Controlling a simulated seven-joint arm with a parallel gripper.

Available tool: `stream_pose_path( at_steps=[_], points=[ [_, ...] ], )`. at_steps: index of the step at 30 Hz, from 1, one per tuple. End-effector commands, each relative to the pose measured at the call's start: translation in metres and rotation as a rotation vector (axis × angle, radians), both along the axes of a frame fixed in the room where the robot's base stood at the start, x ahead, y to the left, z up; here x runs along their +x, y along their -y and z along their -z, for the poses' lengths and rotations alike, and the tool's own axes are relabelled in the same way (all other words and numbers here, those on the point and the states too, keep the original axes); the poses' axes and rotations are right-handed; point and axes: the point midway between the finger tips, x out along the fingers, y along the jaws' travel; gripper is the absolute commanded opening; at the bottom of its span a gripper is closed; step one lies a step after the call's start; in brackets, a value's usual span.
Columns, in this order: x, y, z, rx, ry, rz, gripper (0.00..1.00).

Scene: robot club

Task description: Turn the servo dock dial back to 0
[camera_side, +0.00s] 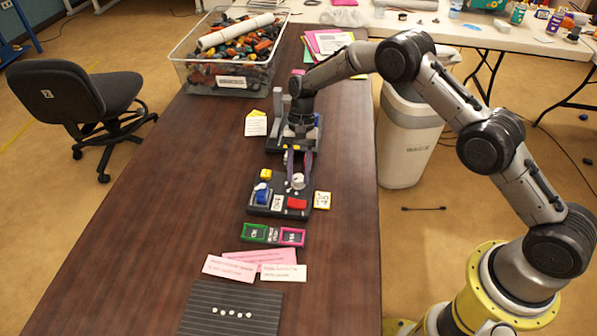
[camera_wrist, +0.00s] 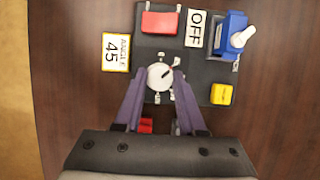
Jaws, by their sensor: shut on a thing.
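The servo dock (camera_side: 265,209) is a dark board on the table. Its round white dial (camera_wrist: 156,81) sits between the two purple fingers of my gripper (camera_wrist: 160,84); the dial also shows in the side view (camera_side: 298,182) below the fingertips. My gripper points down and is shut on the dial. A dark pointer mark on the dial points to the upper right in the wrist view. A yellow-edged card (camera_wrist: 115,53) beside the dock reads "ANGLE 45". Small labels around the dial are too small to read.
The dock also carries a red block (camera_wrist: 160,22), an "OFF" card (camera_wrist: 196,28), a blue switch with a white lever (camera_wrist: 232,36) and a yellow block (camera_wrist: 222,94). A parts bin (camera_side: 230,75) stands at the back.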

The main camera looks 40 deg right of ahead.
Motion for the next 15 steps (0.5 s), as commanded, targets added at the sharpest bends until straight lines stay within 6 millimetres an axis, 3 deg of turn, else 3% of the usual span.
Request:
stream_pose_path(
  at_steps=[15],
  points=[
    [0.0014,-0.0006,-0.0007,-0.001,0.002,-0.120,0.00]
  ],
)
